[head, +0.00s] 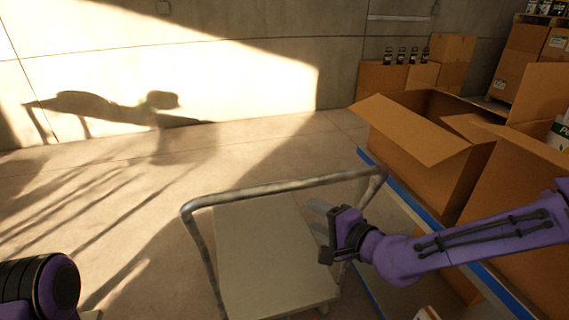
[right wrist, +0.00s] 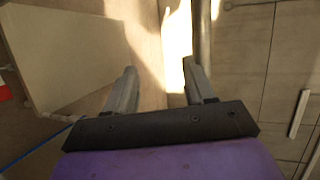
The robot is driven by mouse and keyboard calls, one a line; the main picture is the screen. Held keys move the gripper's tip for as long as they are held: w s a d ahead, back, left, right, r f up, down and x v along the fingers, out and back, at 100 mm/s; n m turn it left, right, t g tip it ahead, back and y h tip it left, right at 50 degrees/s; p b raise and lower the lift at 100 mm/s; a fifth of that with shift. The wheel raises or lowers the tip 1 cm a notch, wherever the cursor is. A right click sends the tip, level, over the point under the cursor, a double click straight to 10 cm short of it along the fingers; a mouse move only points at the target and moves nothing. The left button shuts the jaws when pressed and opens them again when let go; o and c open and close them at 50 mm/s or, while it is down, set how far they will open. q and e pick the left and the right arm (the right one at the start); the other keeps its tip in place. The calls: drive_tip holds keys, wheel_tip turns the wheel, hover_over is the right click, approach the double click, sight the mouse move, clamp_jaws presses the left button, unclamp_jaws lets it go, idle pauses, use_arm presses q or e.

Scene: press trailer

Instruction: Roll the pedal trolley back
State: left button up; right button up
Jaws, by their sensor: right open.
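The trolley (head: 262,250) has a pale flat deck and a bent grey metal tube handle (head: 285,187), and stands on the floor at the lower middle of the head view. My right gripper (head: 320,222) is open, over the deck's right side, near the handle's right upright and below its top bar. In the right wrist view, the open fingers (right wrist: 163,82) have nothing clearly between them. A pale panel, likely the deck (right wrist: 75,50), is at left, and a grey tube (right wrist: 203,35) runs behind the right finger. My left gripper is out of view.
Open cardboard boxes (head: 425,140) stand right of the trolley on a blue-edged base (head: 400,190). Small dark jars (head: 402,56) stand on boxes by the back wall. The sunlit floor to the left (head: 110,200) is clear.

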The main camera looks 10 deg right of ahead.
drive_tip(key=y, duration=0.1)
approach(285, 184)
drive_tip(key=w+f, duration=0.2)
drive_tip(key=shift+t, duration=0.4)
drive_tip(key=p+x, duration=0.1)
drive_tip(key=x, duration=0.9)
drive_tip(key=shift+d, duration=0.1)
drive_tip(key=shift+f, duration=0.1)
clamp_jaws()
